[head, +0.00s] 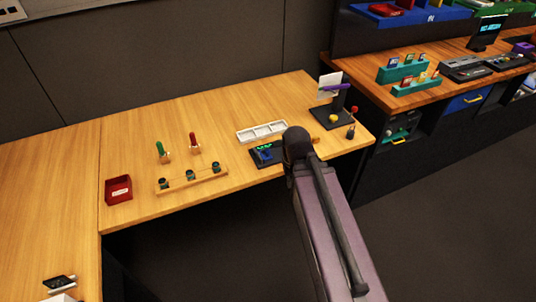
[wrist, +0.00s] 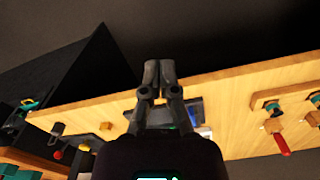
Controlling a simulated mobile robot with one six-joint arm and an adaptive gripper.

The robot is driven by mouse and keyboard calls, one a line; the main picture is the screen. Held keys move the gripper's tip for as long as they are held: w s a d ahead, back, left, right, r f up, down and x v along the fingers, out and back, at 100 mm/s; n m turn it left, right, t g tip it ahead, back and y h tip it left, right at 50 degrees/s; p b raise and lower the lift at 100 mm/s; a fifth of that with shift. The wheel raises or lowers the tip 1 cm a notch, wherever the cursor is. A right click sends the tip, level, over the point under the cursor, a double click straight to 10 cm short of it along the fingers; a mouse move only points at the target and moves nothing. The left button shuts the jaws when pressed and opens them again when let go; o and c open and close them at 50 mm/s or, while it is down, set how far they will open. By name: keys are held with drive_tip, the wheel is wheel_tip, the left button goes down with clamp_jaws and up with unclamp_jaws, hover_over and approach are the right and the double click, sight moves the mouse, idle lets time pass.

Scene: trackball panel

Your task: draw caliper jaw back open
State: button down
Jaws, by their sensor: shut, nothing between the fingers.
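A dark device (head: 262,157) with lit green digits and a blue part lies near the table's front edge, just left of my arm in the head view. It looks like the caliper, but it is too small and partly covered for me to make out its jaw. In the wrist view my gripper (wrist: 159,76) is shut and empty, its fingertips close together. A grey-blue thing (wrist: 191,112), probably the same device, shows partly behind the fingers. I cannot tell whether the fingers touch it. My arm hides the fingers in the head view.
A white compartment tray (head: 262,131) lies behind the device. A dark stand (head: 332,116) with a purple arm stands to the right. A wooden rack (head: 191,180), green and red handled tools and a red box (head: 118,190) are to the left.

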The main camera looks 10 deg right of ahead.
idle(0.4)
drive_tip(key=c, duration=0.8)
unclamp_jaws()
drive_tip(key=shift+w, duration=0.1)
drive_tip(key=shift+o, duration=0.2)
wheel_tip(320, 180, up, 8)
drive_tip(key=m+p, duration=0.8)
drive_tip(key=m, duration=1.2)
hover_over(268, 150)
drive_tip(key=shift+a+r, duration=0.1)
drive_tip(key=shift+r, duration=0.05)
wheel_tip(268, 150, down, 14)
drive_tip(key=b, duration=1.3)
drive_tip(key=shift+r, duration=0.1)
